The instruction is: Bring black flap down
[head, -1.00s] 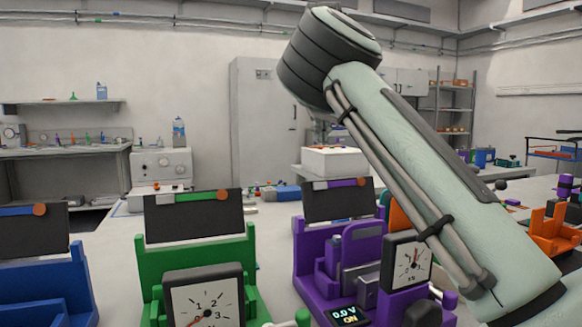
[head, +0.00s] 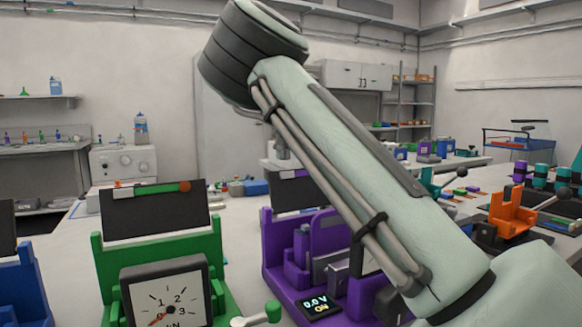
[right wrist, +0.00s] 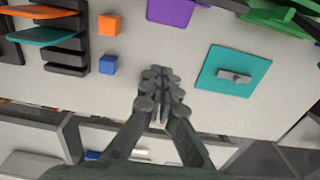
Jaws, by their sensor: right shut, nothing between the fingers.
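Black flaps stand raised at the back of the coloured stations in the head view. One is on the green station (head: 155,212), topped by a green and orange bar. Another, on the purple station (head: 300,195), is partly hidden behind my right arm. A third, by the blue station (head: 20,285), is cut off at the left edge. My right arm crosses in front of the purple station, and its gripper is largely hidden behind the arm there. In the right wrist view my right gripper (right wrist: 160,88) is shut and empty above a pale surface. My left gripper is not in view.
A dial gauge (head: 167,302) stands on the green station. An orange holder (head: 512,215) stands at right. The right wrist view shows a teal plate (right wrist: 215,82), an orange cube (right wrist: 109,25) and a blue cube (right wrist: 108,64).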

